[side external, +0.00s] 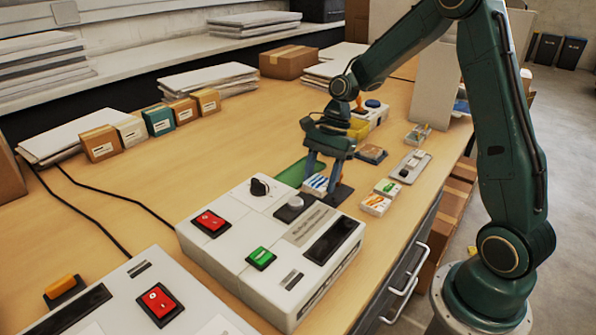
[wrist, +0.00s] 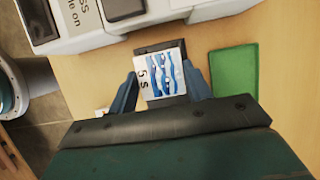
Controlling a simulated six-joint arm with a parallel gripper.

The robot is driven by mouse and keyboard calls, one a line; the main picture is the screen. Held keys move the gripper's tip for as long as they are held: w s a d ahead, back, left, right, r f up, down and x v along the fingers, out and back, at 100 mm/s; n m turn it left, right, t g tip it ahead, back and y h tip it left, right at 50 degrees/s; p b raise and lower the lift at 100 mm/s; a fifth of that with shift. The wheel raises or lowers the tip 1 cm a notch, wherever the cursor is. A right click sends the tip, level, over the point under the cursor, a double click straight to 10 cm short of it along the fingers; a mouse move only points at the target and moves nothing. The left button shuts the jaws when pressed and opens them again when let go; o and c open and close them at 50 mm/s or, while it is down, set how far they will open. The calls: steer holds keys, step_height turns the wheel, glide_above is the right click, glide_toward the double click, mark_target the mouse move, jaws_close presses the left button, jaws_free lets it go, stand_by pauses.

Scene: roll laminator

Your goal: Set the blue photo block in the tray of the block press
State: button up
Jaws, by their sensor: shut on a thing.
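The blue photo block (side external: 315,184), white with blue wavy stripes, is between the two fingers of my gripper (side external: 330,175). The wrist view shows its striped top (wrist: 162,74) facing up, with a finger of my gripper (wrist: 160,88) on either side. The block press (side external: 270,235) is a white machine with red and green switches; part of it (wrist: 85,20) shows in the wrist view. Its dark flat tray (side external: 342,194) shows beside the block, and the tray's edge (wrist: 160,47) shows just beyond it. I cannot tell whether the block touches the tray.
A green mat (wrist: 234,72) lies beside the tray. Two other photo blocks, one green-marked (side external: 388,187) and one orange-marked (side external: 376,204), sit to the right. A second white machine (side external: 140,300) stands at front left. Small boxes (side external: 158,121) line the back.

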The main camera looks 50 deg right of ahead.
steer(key=shift+f, duration=1.7)
steer(key=shift+f, duration=0.4)
stand_by(0.8)
steer(key=o, duration=0.7)
steer(key=shift+r, duration=0.35)
steer(key=shift+r, duration=0.35)
steer(key=shift+r, duration=0.35)
steer(key=shift+r, duration=0.35)
